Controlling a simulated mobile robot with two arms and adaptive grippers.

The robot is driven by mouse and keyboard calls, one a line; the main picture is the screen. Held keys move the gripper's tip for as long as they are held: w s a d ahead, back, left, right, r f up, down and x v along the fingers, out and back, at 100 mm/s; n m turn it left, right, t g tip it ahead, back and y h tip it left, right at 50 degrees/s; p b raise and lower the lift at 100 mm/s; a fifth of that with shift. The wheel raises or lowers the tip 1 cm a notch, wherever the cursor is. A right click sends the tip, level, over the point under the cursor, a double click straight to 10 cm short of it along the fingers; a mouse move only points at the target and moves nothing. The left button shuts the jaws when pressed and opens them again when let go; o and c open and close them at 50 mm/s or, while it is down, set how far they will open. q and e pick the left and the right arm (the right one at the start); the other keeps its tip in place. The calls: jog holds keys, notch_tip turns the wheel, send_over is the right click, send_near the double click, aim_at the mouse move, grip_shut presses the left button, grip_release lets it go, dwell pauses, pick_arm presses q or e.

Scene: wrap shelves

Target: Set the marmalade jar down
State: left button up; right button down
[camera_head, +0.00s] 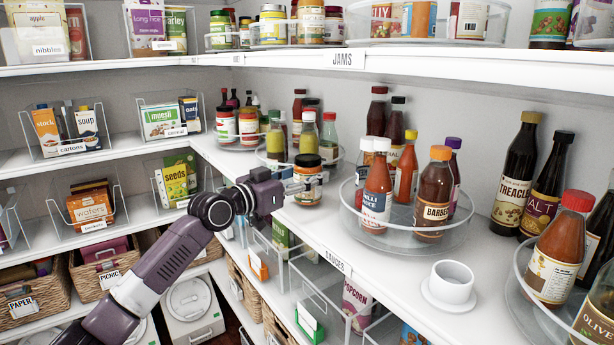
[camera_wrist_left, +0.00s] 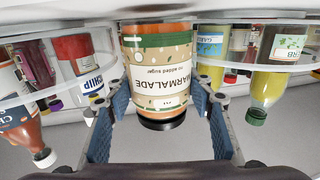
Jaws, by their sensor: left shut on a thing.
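The marmalade jar (camera_head: 307,182) has a black lid, orange contents and a green-and-cream label. It is upright at the front of the sauces shelf (camera_head: 345,235). I cannot tell whether its base touches the shelf. My left gripper (camera_head: 291,185) reaches in from the left and is shut on the jar. In the left wrist view the jar (camera_wrist_left: 157,75) appears upside down between the blue finger pads of the left gripper (camera_wrist_left: 160,98). My right gripper is not in view.
A clear turntable with bottles (camera_head: 290,160) stands close behind the jar. Another turntable (camera_head: 400,232) with sauce bottles is to the right, and a white cup on a saucer (camera_head: 450,286) is nearer the front. The jams shelf (camera_head: 420,64) is above.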

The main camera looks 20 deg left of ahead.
pick_arm(q)
jog(key=shift+s+a+f, duration=0.1)
jog(key=shift+a+f, duration=0.1)
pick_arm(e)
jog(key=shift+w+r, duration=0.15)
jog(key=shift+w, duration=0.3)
pick_arm(q)
jog(key=shift+f, duration=0.1)
jog(key=o, duration=1.3)
jog(key=shift+d+f, duration=0.1)
jog(key=shift+f, duration=0.05)
jog(key=o, duration=0.4)
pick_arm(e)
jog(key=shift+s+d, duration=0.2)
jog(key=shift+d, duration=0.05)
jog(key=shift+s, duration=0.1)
pick_arm(q)
jog(key=shift+b+v, duration=2)
jog(key=shift+v, duration=4.05)
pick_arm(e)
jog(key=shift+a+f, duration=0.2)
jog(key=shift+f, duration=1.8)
